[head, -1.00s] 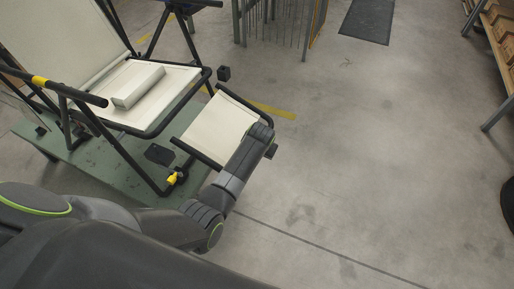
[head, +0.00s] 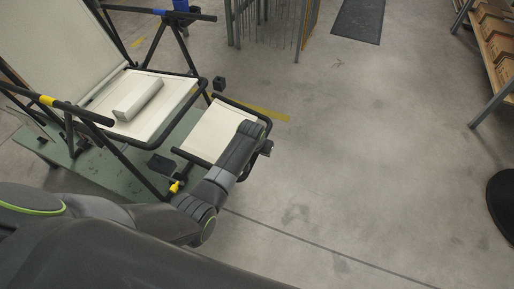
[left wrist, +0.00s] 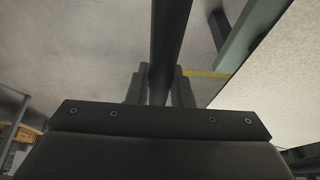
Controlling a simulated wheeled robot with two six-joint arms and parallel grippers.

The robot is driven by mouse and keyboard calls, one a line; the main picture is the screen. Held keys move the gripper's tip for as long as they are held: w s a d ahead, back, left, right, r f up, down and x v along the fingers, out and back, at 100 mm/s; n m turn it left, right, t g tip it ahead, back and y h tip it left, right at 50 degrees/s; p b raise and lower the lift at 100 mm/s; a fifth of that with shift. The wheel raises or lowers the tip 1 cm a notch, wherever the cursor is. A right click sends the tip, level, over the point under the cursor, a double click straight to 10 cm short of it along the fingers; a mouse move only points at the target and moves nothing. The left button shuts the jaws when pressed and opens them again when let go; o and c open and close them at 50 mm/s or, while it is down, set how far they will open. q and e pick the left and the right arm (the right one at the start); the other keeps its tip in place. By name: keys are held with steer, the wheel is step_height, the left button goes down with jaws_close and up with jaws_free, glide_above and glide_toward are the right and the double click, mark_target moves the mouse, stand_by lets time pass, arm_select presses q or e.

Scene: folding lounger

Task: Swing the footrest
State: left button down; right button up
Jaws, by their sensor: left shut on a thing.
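The folding lounger stands at the left of the head view, with a cream seat (head: 168,112) in a black tube frame. Its footrest (head: 214,131) is a cream panel in a black tube frame, sticking out to the right of the seat. My left gripper (head: 262,150) is at the footrest's outer right edge, its fingers mostly hidden by my arm. In the left wrist view my left gripper (left wrist: 160,88) is shut on the dark footrest tube (left wrist: 170,40), with the cream panel (left wrist: 275,90) to the right. My right gripper is in neither view.
A white block (head: 138,98) lies on the seat. The lounger stands on a green platform (head: 100,170). A black mat (head: 358,18), a wooden shelf with boxes (head: 495,40) and a dark round thing (head: 503,205) lie farther off. The floor right of the footrest is clear.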

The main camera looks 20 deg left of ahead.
arm_select(q)
steer(key=shift+d+r+p, duration=0.2)
steer(key=shift+r+p, duration=0.45)
steer(key=shift+r, duration=0.2)
steer(key=shift+r+p, duration=0.3)
steer(key=shift+p, duration=0.1)
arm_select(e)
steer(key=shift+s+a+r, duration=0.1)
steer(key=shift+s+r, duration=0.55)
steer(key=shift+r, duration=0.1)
arm_select(q)
steer(key=shift+r, duration=0.15)
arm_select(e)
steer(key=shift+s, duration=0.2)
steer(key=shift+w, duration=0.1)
arm_select(q)
steer(key=c, duration=1.3)
jaws_free()
steer(key=shift+s+r, duration=0.1)
steer(key=shift+r, duration=0.1)
steer(key=p+v, duration=0.4)
steer(key=v, duration=1.2)
steer(key=shift+s+r+p, duration=0.3)
steer(key=shift+r+p, duration=0.05)
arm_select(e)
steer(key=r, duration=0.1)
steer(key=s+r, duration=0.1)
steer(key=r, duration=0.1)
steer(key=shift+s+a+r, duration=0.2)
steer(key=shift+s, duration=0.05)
